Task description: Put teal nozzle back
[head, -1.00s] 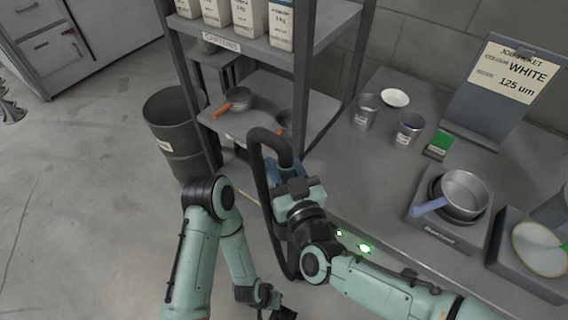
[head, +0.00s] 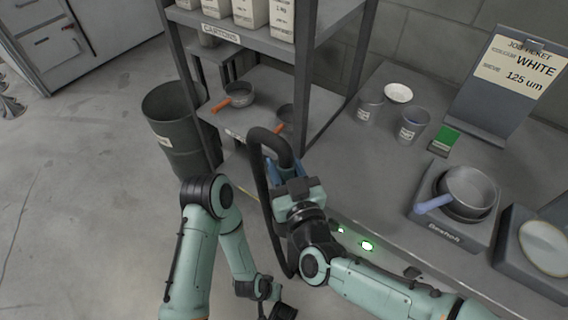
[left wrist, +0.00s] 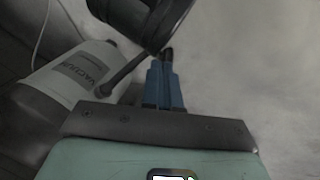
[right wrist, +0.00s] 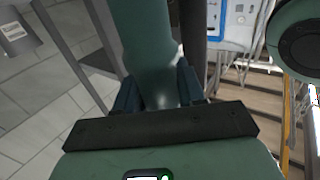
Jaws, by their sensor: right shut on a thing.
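The teal nozzle (right wrist: 150,45) fills the middle of the right wrist view, between the blue fingers of my right gripper (right wrist: 157,92), which is shut on it. In the head view my right gripper (head: 277,170) is at the bench's front edge, beside the shelf rack. A black hose (head: 262,150) arches up and over there and hangs down. The nozzle is hidden in the head view, and I cannot make out its holder. My left gripper (left wrist: 165,85) is shut and looks empty, low over the floor; in the head view it is at the bottom edge, mostly unclear.
A vacuum canister (left wrist: 75,75) shows in the left wrist view. A grey bin (head: 180,135) stands left of the rack (head: 300,85). The bench holds cups (head: 412,127), a pan on a scale (head: 470,190) and a job ticket stand (head: 500,95). Open floor lies left.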

